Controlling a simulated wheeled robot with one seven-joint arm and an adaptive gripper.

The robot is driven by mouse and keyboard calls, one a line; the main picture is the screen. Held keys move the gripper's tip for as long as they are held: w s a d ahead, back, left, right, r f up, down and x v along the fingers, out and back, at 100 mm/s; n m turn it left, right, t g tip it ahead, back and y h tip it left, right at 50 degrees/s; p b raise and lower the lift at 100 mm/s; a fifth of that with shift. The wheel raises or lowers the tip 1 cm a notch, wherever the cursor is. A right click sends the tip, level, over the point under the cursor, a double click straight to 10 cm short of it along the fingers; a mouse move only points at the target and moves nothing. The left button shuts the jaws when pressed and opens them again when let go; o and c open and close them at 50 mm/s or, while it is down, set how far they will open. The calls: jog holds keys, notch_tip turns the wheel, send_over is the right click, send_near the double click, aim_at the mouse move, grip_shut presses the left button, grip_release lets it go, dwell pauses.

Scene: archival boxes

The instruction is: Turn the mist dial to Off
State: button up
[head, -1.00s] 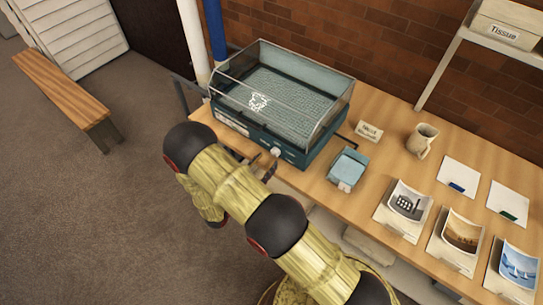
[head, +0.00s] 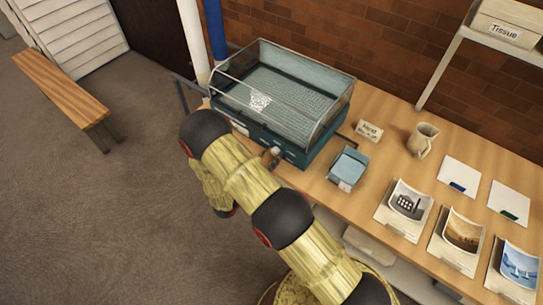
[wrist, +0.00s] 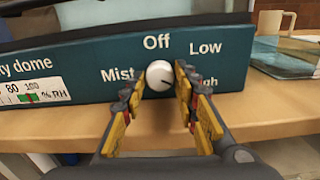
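The mist dial (wrist: 159,75) is a round white knob on the teal front panel (wrist: 80,70) of the dome unit. In the wrist view its dark mark points to the lower right, towards "High". "Off" is printed above it, "Low" at upper right and "Mist" at left. My gripper (wrist: 160,88) is open, with one yellow-padded finger on each side of the knob; slim gaps seem to show beside it. In the head view my gripper (head: 270,158) is at the front of the clear-lidded dome unit (head: 285,90), and my arm hides part of the panel.
The wooden table (head: 320,185) carries a blue box (head: 347,167), a small sign (head: 369,131), a beige mug (head: 422,138) and several photos and cards to the right. A humidity gauge (wrist: 35,91) is left of the dial. Open floor lies left of my arm.

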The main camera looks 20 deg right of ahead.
jog(key=c, duration=0.6)
jog(key=shift+c, duration=0.2)
jog(key=n+p, duration=0.2)
jog(key=n, duration=0.3)
jog(key=shift+r+n, duration=0.15)
jog(key=shift+n, duration=0.25)
jog(key=n+p, duration=0.2)
jog(key=n, duration=0.3)
jog(key=n+p, duration=0.1)
jog(key=n, duration=0.5)
jog(key=shift+n+p, duration=0.3)
jog(key=shift+p, duration=0.1)
jog(key=n+p, duration=0.1)
jog(key=n, duration=0.5)
jog(key=shift+n, duration=0.3)
